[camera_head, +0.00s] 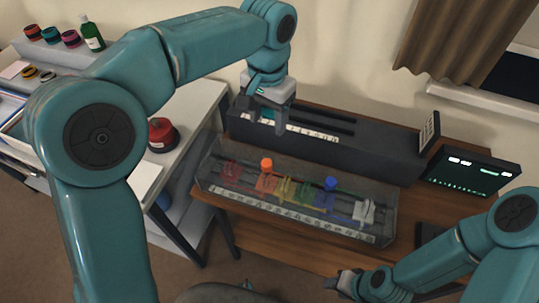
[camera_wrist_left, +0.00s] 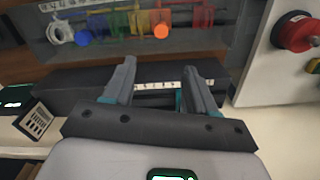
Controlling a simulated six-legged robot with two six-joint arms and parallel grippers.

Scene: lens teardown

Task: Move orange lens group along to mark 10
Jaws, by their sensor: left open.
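The orange lens group (camera_head: 265,182) stands in a clear case (camera_head: 219,160) between a red group (camera_head: 231,170) and a yellow one (camera_head: 285,189). Its round orange knob (camera_head: 266,163) shows above it. In the left wrist view the orange knob (camera_wrist_left: 161,31) is beyond my fingertips. A numbered strip (camera_head: 290,211) runs along the case's front; its numbers are too small to read. My left gripper (camera_head: 270,125) is open and empty over the dark long box behind the case, apart from the orange group. My right gripper (camera_head: 345,283) is at the lower edge, its jaws unclear.
The dark box (camera_head: 375,148) carries another scale strip (camera_head: 312,133). Green, blue-knobbed (camera_head: 331,184) and white (camera_head: 363,211) groups fill the case's right part. A dark screen (camera_head: 472,172) stands right. A white table with a red round object (camera_head: 162,135) is left.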

